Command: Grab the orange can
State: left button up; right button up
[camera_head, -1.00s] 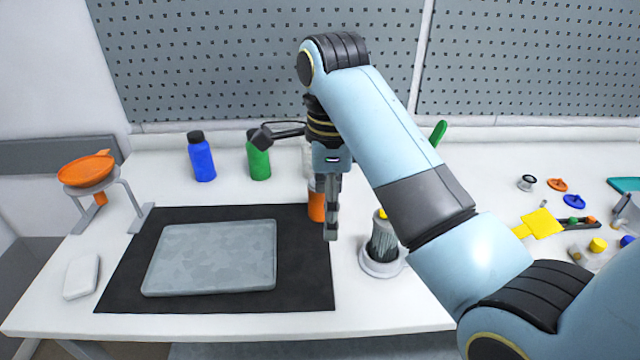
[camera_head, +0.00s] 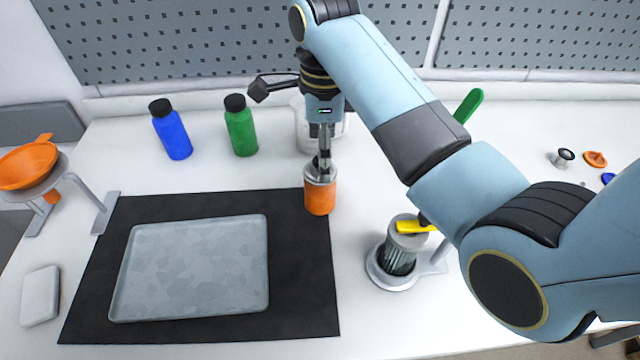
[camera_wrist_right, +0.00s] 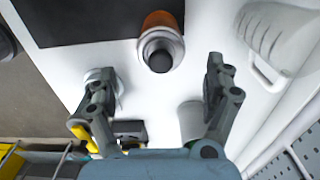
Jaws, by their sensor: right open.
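The orange can (camera_head: 320,197) stands upright at the right back part of the black mat (camera_head: 290,280). It has a silver top with a dark centre, and in the right wrist view the can (camera_wrist_right: 160,30) lies ahead, in line with the gap between the fingers. My right gripper (camera_head: 325,160) hangs fingers-down at the can's top in the head view. In the wrist view the right gripper (camera_wrist_right: 158,75) is open and empty, with its fingers spread wide. The exact height gap to the can is unclear. My left gripper is not in view.
A grey tray (camera_head: 190,270) lies on the mat. A blue bottle (camera_head: 171,135), a green bottle (camera_head: 241,130) and a clear jug (camera_wrist_right: 275,35) stand behind. A round-based agitator (camera_head: 396,262) with a yellow part stands right of the mat.

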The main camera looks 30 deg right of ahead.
aim_at(320, 188)
jog(key=shift+f, duration=0.4)
jog(key=f, duration=0.2)
jog(key=f+p, duration=0.1)
jog(key=f, duration=0.1)
jog(key=shift+w+a+f, duration=0.15)
jog(key=shift+a+f, duration=0.05)
jog(key=shift+f, duration=0.3)
jog(key=shift+c, duration=0.7)
jog(key=c, duration=0.4)
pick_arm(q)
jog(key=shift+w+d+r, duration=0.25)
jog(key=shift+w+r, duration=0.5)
pick_arm(e)
grip_shut()
jog(key=shift+w+r, duration=0.1)
